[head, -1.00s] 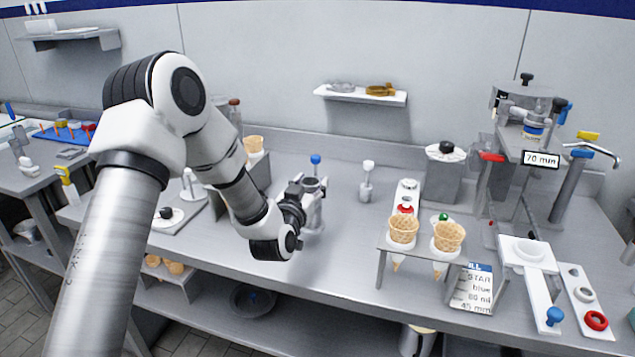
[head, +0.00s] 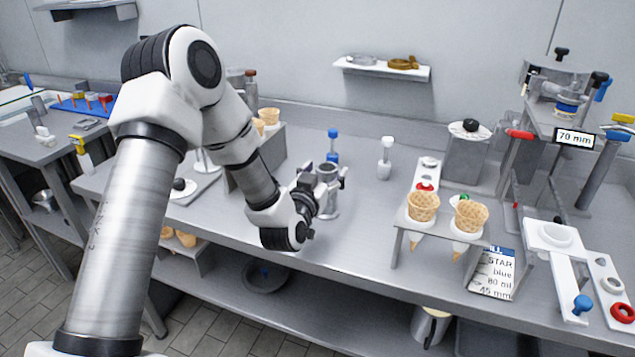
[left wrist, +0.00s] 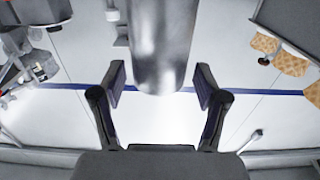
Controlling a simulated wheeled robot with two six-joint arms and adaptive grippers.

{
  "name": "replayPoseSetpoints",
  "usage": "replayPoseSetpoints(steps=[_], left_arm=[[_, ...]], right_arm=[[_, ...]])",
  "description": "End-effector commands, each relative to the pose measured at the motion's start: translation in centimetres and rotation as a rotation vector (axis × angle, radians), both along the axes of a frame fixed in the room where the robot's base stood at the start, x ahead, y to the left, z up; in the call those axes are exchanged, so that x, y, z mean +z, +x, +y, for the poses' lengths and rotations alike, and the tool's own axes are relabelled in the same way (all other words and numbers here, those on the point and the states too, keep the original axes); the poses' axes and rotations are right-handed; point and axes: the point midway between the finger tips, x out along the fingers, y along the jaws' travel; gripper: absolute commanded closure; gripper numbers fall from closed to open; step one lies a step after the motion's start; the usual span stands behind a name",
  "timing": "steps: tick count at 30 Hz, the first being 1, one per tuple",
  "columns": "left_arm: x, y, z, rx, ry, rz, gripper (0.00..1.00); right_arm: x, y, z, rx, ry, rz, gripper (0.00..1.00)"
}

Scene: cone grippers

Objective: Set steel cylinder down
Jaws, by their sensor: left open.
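The steel cylinder (head: 328,203) stands upright on the steel counter (head: 365,228), in front of a blue-topped piece. My left gripper (head: 322,184) is at the cylinder, its dark fingers on either side of the upper part. In the left wrist view the cylinder (left wrist: 161,42) lies ahead between the tips of my left gripper (left wrist: 160,86). The fingers are spread, with a gap showing on both sides of the metal. The gripper partly hides the cylinder in the head view. My right gripper is not in view.
A stand with two waffle cones (head: 423,206) and a label card (head: 492,274) are to the right. A white-topped plunger (head: 385,157) and a blue-topped piece (head: 333,147) stand behind. A press (head: 565,110) is at far right. Counter between cylinder and cone stand is clear.

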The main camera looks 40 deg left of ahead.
Motion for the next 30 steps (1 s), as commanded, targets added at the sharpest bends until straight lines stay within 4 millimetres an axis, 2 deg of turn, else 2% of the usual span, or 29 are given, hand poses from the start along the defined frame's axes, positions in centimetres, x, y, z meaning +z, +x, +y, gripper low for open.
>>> replayPoseSetpoints(steps=[10,12,17,30], left_arm=[[-0.3,-8.6,-2.1,-0.002,-0.005,0.003,0.26],[0.8,-9.4,-2.3,-0.001,0.000,0.008,0.26],[0.3,-10.6,-2.6,-0.001,0.000,0.004,0.26],[0.0,-10.7,-2.6,0.000,-0.001,0.001,0.26]], right_arm=[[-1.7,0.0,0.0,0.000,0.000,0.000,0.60],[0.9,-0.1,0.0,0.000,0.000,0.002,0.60],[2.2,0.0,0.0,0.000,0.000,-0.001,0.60],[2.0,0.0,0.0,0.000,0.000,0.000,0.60]])
